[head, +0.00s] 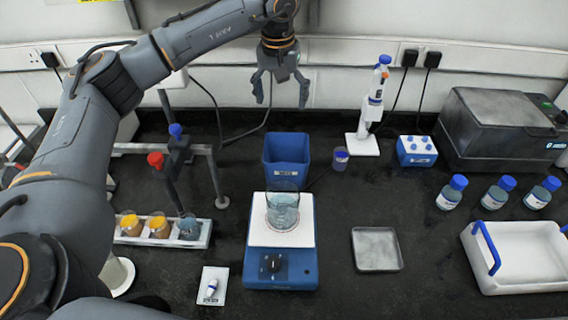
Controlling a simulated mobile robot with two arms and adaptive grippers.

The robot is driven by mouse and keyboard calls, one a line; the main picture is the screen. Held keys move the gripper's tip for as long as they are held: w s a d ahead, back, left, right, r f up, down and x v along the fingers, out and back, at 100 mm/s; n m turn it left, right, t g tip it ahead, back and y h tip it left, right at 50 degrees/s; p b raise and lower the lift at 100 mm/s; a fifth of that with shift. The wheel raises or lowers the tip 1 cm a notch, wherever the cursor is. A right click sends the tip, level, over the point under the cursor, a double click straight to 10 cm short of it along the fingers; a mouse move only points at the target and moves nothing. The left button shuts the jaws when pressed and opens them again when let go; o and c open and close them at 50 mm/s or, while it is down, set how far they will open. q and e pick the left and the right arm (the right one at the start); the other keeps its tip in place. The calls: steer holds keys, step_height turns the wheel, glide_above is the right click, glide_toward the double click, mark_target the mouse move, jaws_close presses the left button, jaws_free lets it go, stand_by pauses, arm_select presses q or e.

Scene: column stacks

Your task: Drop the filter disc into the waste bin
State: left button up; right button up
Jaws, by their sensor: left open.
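The blue waste bin (272,174), with a pale label on its front, stands on the dark bench behind the stirrer. My left gripper (281,103) points down, with its fingers spread and nothing between them. It appears above and behind the bin, clear of it. I cannot make out the filter disc anywhere. The bin's floor is mostly hidden in shadow. A shallow grey square tray (376,249) on the bench shows no disc that I can tell. My right gripper is not in view.
A blue stirrer (281,268) carries a beaker (283,210) in front of the bin. A rack (160,240) of small beakers and a metal stand are left. A pipette stand (363,143), blue-capped bottles (452,192) and a white handled tray (520,255) are right.

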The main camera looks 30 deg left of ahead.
arm_select(q)
steer(key=r, duration=0.5)
steer(key=shift+s+d+r, duration=0.1)
steer(key=shift+s, duration=0.2)
